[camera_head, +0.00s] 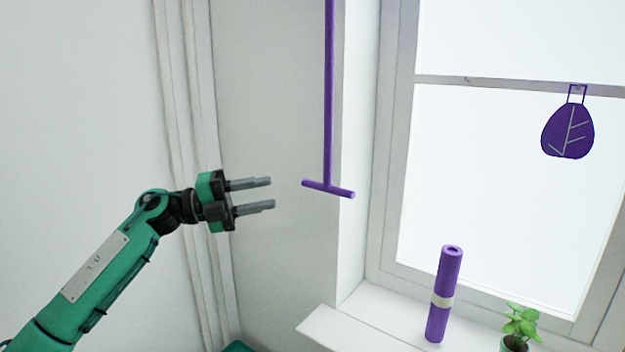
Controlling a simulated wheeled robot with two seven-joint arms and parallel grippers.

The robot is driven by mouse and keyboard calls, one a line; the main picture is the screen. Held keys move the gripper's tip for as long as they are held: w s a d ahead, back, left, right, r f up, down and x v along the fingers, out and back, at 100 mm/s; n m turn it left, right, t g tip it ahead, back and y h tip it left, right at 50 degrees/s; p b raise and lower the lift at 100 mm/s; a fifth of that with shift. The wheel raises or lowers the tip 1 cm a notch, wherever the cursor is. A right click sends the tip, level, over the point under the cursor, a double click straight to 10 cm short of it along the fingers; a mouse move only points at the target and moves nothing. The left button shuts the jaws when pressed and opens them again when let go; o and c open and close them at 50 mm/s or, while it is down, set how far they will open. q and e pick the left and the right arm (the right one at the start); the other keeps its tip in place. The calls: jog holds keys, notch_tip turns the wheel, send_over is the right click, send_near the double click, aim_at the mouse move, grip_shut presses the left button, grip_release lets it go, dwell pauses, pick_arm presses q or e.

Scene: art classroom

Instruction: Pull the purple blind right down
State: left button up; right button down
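A purple pull rod (329,95) hangs down beside the window from above the picture. It ends in a short purple crossbar (328,189), like an upside-down T. The blind itself is not visible; the window panes are uncovered. My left gripper (272,193) is open and empty, its two grey fingers pointing right toward the crossbar. The fingertips are a short way left of the crossbar and appear not to touch it. My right gripper is not in view.
A purple roll with a pale band (437,318) stands upright on the white windowsill (350,328). A potted green plant (521,322) is to its right. A purple leaf-shaped ornament (568,131) hangs at the window bar. Pipes (203,100) run up the wall behind my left gripper.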

aim_at(306, 184)
pick_arm(q)
jog(key=d+p, duration=0.1)
jog(key=d, duration=0.2)
jog(key=w+d+r+p, duration=0.1)
jog(key=d, duration=0.2)
jog(key=d+p, duration=0.1)
jog(key=d, duration=0.2)
jog(key=shift+w+d+r+p, duration=0.2)
jog(key=shift+d+r+p, duration=0.1)
jog(key=shift+d, duration=0.45)
jog(key=shift+f, duration=0.1)
grip_shut()
